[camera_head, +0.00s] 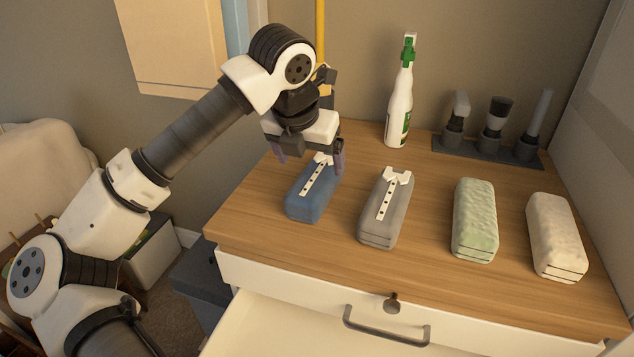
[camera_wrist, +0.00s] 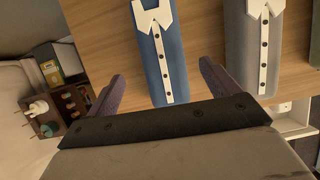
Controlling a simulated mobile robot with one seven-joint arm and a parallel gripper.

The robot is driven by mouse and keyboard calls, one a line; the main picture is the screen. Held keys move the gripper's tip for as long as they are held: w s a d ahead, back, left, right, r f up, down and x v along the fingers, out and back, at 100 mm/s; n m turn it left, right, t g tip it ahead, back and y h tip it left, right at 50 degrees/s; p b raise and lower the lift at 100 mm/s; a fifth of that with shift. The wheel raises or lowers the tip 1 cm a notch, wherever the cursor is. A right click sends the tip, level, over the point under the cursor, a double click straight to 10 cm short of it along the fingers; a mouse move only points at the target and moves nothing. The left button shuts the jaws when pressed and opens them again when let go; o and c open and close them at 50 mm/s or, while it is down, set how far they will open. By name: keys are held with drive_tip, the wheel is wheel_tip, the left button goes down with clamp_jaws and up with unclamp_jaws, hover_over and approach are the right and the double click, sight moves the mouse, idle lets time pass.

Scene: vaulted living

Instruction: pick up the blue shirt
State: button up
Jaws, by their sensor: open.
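The folded blue shirt (camera_head: 307,200) lies at the left of the wooden dresser top, with a white collar and a buttoned white strip along it. It also shows in the wrist view (camera_wrist: 178,58), its near end hidden behind my gripper's body. My gripper (camera_head: 310,160) is open above the collar end of the blue shirt. In the wrist view its two purple-grey fingers (camera_wrist: 163,84) stand apart, one to each side of the blue shirt. I see nothing held between them.
A grey folded shirt (camera_head: 376,222) lies just right of the blue one. A green bundle (camera_head: 474,222) and a cream bundle (camera_head: 555,238) lie further right. A white spray bottle (camera_head: 398,110) and a grey rack (camera_head: 480,150) stand behind. An open drawer (camera_head: 280,325) is below.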

sight(316, 174)
drive_tip(key=p+x, duration=0.1)
drive_tip(key=x, duration=0.6)
drive_tip(key=shift+w+d, duration=0.1)
drive_tip(key=shift+d, duration=0.1)
drive_tip(key=c, duration=1.1)
drive_tip(key=shift+c, duration=0.3)
drive_tip(key=shift+r, duration=0.15)
